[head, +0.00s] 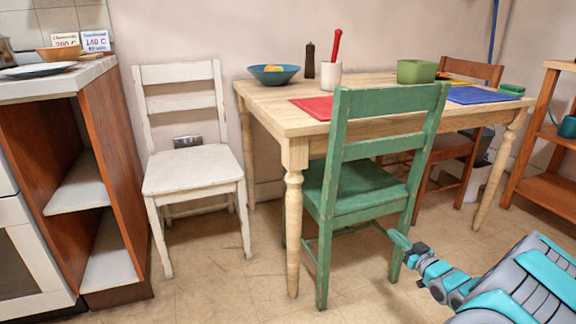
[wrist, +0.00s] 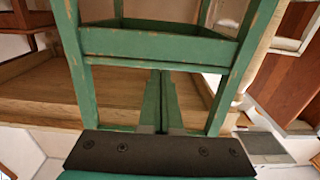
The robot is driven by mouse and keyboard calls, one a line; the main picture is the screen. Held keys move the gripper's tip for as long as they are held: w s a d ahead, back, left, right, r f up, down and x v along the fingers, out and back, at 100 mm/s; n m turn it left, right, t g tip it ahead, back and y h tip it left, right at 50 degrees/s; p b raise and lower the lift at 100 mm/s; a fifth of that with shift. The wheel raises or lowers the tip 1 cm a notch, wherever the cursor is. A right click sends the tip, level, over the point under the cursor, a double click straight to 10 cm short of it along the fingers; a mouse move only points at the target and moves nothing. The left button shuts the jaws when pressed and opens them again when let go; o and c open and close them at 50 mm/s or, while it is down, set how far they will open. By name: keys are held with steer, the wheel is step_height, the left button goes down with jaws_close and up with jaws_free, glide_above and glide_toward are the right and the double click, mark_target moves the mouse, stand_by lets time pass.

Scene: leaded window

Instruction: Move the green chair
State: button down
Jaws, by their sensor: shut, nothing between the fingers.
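The green chair (head: 365,190) stands upright at the front side of the wooden table, its slatted back toward me and its seat partly under the tabletop. My gripper (head: 400,239) reaches in from the lower right, its tips at the chair's near right leg, below seat height. I cannot tell whether it touches the leg. In the wrist view, my gripper (wrist: 160,82) has its two green fingers together with nothing between them. The chair's green bars (wrist: 160,44) frame the fingers there.
A white chair (head: 192,170) stands left, a brown chair (head: 455,146) behind right, a shelf (head: 550,183) far right. The floor in front is clear.

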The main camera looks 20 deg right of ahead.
steer(key=w+a+r+g+h+p, duration=0.2)
steer(key=w+a+r+g, duration=0.3)
steer(key=a, duration=0.1)
steer(key=s+a+r+g+h+p, duration=0.1)
steer(key=s+a+r+g, duration=0.3)
steer(key=a, duration=0.3)
steer(key=s+a+r+g+p, duration=0.1)
steer(key=s+a+r+g, duration=0.1)
steer(key=s+a, duration=0.6)
steer(key=s+a+r+g+y+p, duration=0.1)
steer(key=s+a+r+g, duration=0.2)
steer(key=s+a, duration=0.6)
steer(key=s+a+r+g+p, duration=0.1)
steer(key=s+a+r+g, duration=0.2)
steer(key=s+a, duration=0.6)
steer(key=s+g, duration=0.2)
steer(key=s, duration=1.2)
steer(key=shift+s+r+m+g+y+p, duration=0.2)
steer(key=shift+s+m+g+y+p, duration=0.05)
steer(key=shift+m+g+y+p, duration=0.15)
steer(key=shift+a, duration=0.1)
